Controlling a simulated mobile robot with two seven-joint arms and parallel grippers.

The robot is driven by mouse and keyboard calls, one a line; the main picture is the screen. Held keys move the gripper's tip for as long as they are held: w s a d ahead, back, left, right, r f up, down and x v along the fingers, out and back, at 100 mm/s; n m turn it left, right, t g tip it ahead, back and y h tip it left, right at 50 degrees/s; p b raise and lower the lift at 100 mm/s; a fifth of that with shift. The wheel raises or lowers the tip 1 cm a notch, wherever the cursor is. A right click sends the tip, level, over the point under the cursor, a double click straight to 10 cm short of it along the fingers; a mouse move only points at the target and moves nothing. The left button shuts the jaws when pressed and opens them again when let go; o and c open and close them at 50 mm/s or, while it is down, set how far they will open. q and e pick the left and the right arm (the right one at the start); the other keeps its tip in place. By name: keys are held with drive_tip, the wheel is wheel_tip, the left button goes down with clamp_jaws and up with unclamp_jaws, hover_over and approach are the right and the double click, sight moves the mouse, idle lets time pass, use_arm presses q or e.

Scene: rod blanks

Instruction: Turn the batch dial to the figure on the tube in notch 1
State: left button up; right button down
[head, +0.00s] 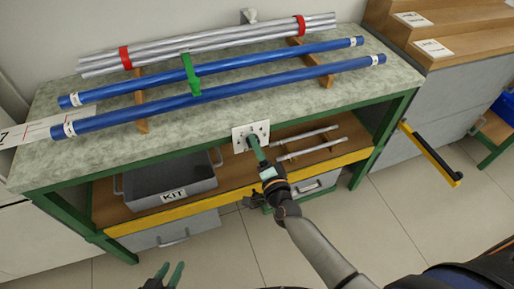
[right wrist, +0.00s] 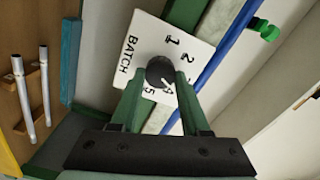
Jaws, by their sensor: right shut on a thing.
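The batch dial is a dark round knob (right wrist: 157,70) on a white plate (right wrist: 132,40) marked BATCH, with figures 1, 2 and 5 readable around it. A pale mark on the knob's lower right edge lies near another figure; I cannot tell its exact setting. The plate (head: 238,139) is on the bench's front edge in the head view. My right gripper (head: 254,142) is shut on the knob, one finger on each side. Two blue tubes (head: 230,88) (head: 220,66) lie across wooden rests; their white end labels are too small to read. My left gripper (head: 168,272) is open and empty, low in front of the bench.
Silvery rods (head: 210,42) with red bands lie behind the blue tubes. A green clip (head: 190,75) stands by the tubes. A grey KIT bin (head: 160,187) and two pale rods (head: 305,142) are on the lower shelf. A yellow-black handle (head: 430,152) juts out at right.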

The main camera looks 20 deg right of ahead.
drive_tip(key=shift+m+b, duration=0.4)
drive_tip(key=shift+m, duration=1.3)
drive_tip(key=shift+c, duration=1.9)
unclamp_jaws()
drive_tip(key=s, duration=1.2)
drive_tip(key=shift+s+d, duration=0.2)
